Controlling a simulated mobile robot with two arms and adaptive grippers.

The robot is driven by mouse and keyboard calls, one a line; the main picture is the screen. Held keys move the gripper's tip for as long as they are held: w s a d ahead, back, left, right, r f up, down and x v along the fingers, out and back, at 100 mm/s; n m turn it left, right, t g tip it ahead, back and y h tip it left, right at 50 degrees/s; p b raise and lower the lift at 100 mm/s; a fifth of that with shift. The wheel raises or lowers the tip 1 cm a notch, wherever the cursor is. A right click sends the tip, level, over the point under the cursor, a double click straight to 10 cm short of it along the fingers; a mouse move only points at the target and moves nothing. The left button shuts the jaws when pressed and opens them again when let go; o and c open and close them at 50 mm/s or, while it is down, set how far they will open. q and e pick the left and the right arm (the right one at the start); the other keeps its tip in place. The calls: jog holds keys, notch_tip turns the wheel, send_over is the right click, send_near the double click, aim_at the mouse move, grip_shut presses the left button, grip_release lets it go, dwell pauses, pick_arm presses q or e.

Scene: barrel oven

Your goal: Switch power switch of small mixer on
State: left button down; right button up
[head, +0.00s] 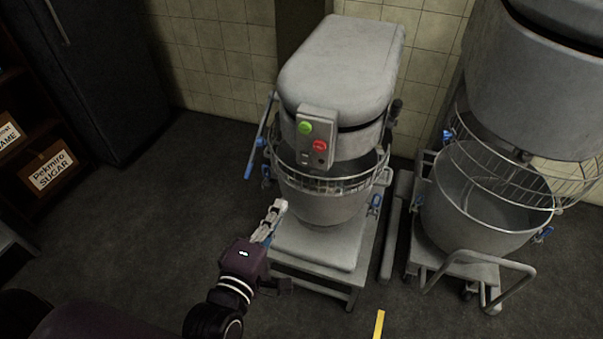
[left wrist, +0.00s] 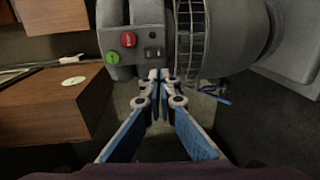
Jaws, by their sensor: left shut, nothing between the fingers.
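The small mixer (head: 345,70) stands in the middle of the head view, grey, with a wire guard and a bowl (head: 322,207) below its head. Its control box (head: 317,138) has a green button, a red button and a small switch (head: 306,158) under the green one. In the left wrist view the dark power switch (left wrist: 153,53) sits beside the red button. My right gripper is not visible.
A larger mixer (head: 560,60) with a wheeled bowl (head: 478,215) stands at the right. A dark cabinet (head: 95,70) and a shelf with labelled boxes (head: 48,168) are at the left. Open floor (head: 160,200) lies between the shelf and the small mixer.

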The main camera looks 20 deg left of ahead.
pick_arm(q)
jog(key=p, duration=0.3)
send_near(304, 165)
jog(key=w, duration=0.5)
jog(key=shift+w+d+f, duration=0.15)
jog(key=shift+w+d, duration=0.05)
jog(key=shift+w, duration=0.2)
jog(key=shift+w+f, duration=0.15)
jog(key=shift+w, duration=0.4)
jog(key=shift+w, duration=0.3)
jog(key=shift+f, duration=0.1)
